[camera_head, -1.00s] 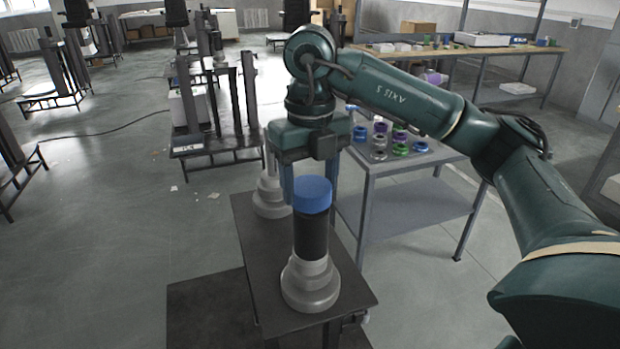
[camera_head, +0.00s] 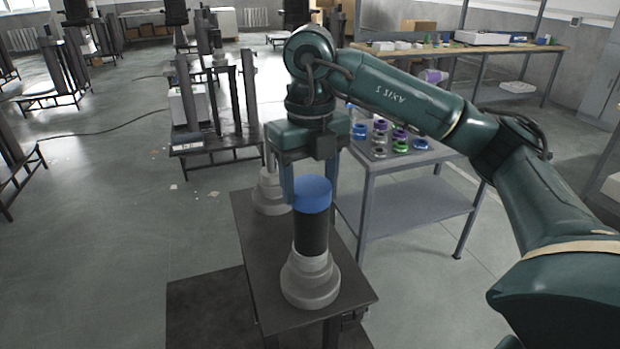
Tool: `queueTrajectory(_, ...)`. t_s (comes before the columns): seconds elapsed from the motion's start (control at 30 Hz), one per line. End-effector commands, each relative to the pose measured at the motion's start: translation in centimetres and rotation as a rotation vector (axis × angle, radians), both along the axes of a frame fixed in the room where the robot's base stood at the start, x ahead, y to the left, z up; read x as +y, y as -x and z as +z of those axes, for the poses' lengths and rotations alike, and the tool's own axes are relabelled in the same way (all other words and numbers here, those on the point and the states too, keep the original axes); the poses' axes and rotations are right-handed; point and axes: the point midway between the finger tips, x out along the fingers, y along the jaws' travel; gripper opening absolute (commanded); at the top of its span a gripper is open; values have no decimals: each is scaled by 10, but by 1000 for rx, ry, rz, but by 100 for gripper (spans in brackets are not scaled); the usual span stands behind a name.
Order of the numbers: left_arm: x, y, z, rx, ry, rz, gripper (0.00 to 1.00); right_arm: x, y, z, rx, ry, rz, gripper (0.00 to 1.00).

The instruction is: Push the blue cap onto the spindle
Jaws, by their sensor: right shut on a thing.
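The blue cap (camera_head: 312,194) is at the top of the front spindle, a black upright column (camera_head: 311,236) on a stepped grey base (camera_head: 310,281). The cap sits in line with the column, with no clear gap below it; I cannot tell how far down it is seated. My right gripper (camera_head: 311,187) points straight down with its fingers at the sides of the cap, shut on it. The cap's far side is hidden. My left gripper is not in view.
A second grey stepped base with a thin post (camera_head: 270,192) stands behind on the same dark table (camera_head: 262,262), partly hidden by my gripper. A grey side table (camera_head: 420,208) at right holds several coloured rings (camera_head: 400,146). Open floor lies to the left.

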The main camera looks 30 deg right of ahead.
Motion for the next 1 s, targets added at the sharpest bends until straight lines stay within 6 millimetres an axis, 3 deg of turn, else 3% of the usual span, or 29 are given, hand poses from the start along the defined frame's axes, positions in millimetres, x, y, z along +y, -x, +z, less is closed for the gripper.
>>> queueTrajectory(1.0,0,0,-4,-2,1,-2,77,0,0,-5,3,1,1,35)
